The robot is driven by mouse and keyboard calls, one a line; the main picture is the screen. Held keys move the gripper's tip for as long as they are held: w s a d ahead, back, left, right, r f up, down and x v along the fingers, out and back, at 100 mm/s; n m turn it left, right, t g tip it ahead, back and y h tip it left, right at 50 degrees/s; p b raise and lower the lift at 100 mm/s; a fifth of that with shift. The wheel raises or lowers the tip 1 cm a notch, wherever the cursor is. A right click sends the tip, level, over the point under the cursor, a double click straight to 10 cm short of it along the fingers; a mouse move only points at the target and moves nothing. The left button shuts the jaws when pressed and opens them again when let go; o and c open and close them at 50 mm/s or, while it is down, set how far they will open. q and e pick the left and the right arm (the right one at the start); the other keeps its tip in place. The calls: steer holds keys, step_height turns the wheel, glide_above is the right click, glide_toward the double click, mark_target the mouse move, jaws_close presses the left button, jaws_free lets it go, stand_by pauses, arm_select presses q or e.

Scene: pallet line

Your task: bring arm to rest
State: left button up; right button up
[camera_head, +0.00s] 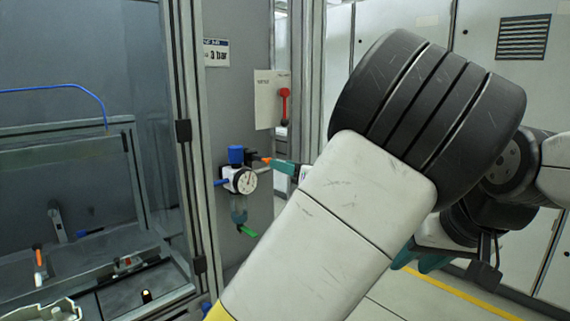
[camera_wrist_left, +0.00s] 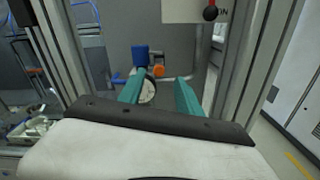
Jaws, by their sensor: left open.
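My left gripper (camera_head: 285,168) is partly hidden behind my white and black arm link in the head view. One teal finger shows there, beside the gauge. In the left wrist view my left gripper (camera_wrist_left: 160,80) has its two teal fingers well apart, with nothing held between them. My right gripper (camera_head: 420,261) shows only as teal pieces at the lower right behind my arm, so I cannot tell its opening.
A pressure regulator with a round gauge (camera_head: 244,181), blue knob (camera_head: 236,155) and orange part (camera_head: 266,160) is on the grey panel. A red handle (camera_head: 285,106) is above right. A framed machine cell stands left. White cabinets (camera_head: 400,20) stand behind.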

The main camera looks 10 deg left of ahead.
arm_select(q)
steer(key=shift+s+d, duration=0.45)
steer(key=shift+d, duration=0.05)
steer(key=s+a+f+n+g+h, duration=0.4)
steer(key=s+a+f+n, duration=0.15)
steer(key=f, duration=0.25)
steer(key=s+a+f+n+g+h, duration=0.4)
steer(key=s+a+f+n+g, duration=0.1)
steer(key=s+f+n, duration=0.15)
steer(key=s+d+r+n+t+h, duration=0.2)
steer(key=s+d+r+n+h, duration=0.1)
steer(key=s+n, duration=0.4)
steer(key=s+d+r+n+t+h, duration=0.2)
steer(key=s+d+r+n+h, duration=0.1)
steer(key=s+r+n+h, duration=0.2)
steer(key=s+n, duration=0.2)
steer(key=n, duration=0.2)
steer(key=shift+d, duration=0.3)
